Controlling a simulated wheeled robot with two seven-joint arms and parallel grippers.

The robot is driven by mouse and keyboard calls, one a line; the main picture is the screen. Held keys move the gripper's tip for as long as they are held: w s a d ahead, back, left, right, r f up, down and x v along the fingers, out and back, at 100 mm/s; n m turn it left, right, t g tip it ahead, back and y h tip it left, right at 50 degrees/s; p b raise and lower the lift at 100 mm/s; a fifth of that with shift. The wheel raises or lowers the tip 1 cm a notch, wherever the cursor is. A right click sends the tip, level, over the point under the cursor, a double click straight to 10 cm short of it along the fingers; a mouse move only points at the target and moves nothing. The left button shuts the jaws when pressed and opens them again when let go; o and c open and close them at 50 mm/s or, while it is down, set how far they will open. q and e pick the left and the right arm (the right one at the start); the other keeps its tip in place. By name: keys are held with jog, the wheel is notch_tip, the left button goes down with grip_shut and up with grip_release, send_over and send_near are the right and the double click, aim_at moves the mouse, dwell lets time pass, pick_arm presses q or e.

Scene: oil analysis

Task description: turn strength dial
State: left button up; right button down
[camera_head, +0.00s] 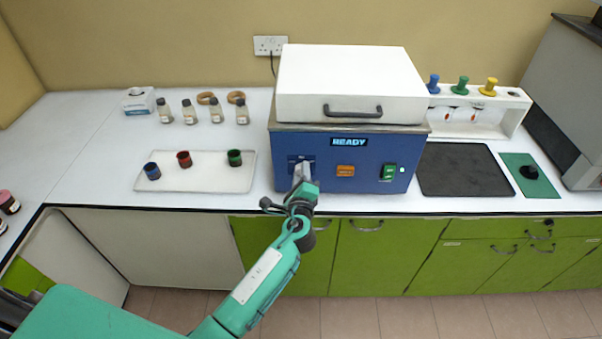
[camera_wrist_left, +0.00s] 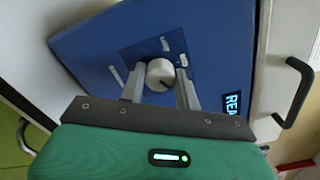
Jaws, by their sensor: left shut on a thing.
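The strength dial is a round white knob (camera_wrist_left: 160,74) with a dark pointer mark, on the blue front panel of the machine (camera_head: 348,165). In the left wrist view my left gripper (camera_wrist_left: 158,85) has one grey finger on each side of the knob and is shut on it. In the head view my left gripper (camera_head: 304,177) is at the left part of the panel and hides the dial. The machine has a white lid (camera_head: 350,75), which is down, and a display (camera_head: 349,142) reading READY. My right gripper is not in view.
An orange button (camera_head: 346,171) and a green switch (camera_head: 389,172) sit right of the dial. A black mat (camera_head: 464,170) lies right. The lid's dark handle (camera_head: 352,112) sticks out above the panel.

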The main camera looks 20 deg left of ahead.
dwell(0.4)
pick_arm(q)
jog(key=o, duration=1)
jog(key=shift+b+v, duration=2)
jog(key=shift+v, duration=4.9)
